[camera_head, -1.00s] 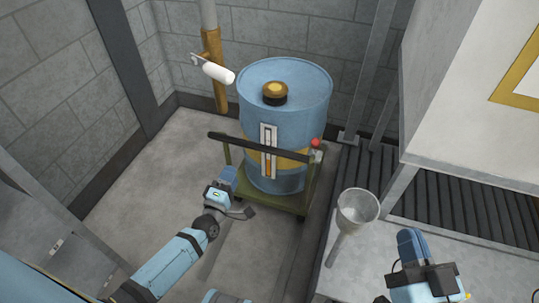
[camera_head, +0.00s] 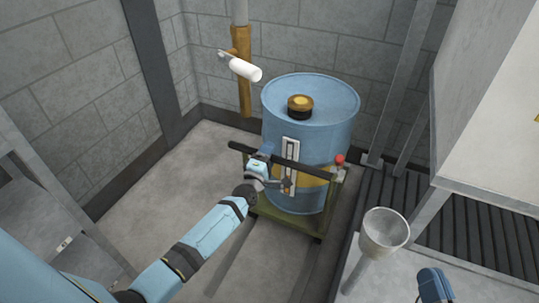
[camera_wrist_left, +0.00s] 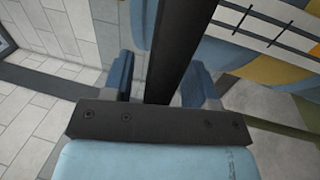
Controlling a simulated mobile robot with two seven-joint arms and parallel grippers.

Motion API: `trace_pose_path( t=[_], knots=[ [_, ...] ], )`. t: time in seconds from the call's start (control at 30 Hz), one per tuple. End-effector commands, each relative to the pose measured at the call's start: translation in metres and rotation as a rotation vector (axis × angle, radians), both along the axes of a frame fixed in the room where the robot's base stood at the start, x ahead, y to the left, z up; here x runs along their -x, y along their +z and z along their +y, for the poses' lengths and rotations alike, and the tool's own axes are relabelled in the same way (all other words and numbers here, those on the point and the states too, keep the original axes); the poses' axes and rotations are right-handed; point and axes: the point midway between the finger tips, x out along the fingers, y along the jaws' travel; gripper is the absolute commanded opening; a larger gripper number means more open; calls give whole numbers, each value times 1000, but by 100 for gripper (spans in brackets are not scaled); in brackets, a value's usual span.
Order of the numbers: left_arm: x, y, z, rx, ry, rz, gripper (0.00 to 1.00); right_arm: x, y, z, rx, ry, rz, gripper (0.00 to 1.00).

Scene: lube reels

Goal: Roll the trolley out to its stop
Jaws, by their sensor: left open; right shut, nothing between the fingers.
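The trolley (camera_head: 308,230) is a low green frame carrying a blue drum (camera_head: 312,108) with a yellow band and a yellow-and-black cap. Its dark handle bar (camera_head: 240,148) runs across the near side of the drum. My left gripper (camera_head: 268,160) is at the left half of the bar. In the left wrist view, the bar (camera_wrist_left: 180,40) passes between the open fingers of my left gripper (camera_wrist_left: 165,85); I cannot tell whether they touch it. My right gripper (camera_head: 432,284) is partly in view at the bottom right, shut and empty, away from the trolley.
A red knob (camera_head: 339,160) is at the right end of the handle. A grey funnel (camera_head: 385,232) stands at the right, near a ribbed dark platform (camera_head: 480,245). A white cylinder (camera_head: 245,69) juts from the wall pipe. Floor left of the trolley is clear.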

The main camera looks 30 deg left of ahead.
Motion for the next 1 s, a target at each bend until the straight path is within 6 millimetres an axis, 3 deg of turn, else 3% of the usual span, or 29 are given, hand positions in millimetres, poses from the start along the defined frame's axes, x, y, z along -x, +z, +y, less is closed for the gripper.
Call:
trace_pose_path(
  t=[0.37, 0.6, 1.0],
  knots=[
    [-6, 1, 0, 0, 0, 1, 53, 0, -2, 0, 7, 3, 11, 0],
    [-6, 1, 0, 0, -1, 1, 0, 0, -2, 0, 8, 3, 8, 0],
    [1, 2, -1, 0, -1, 2, 0, 0, 4, -1, 4, 0, -8, 0]
  ],
)
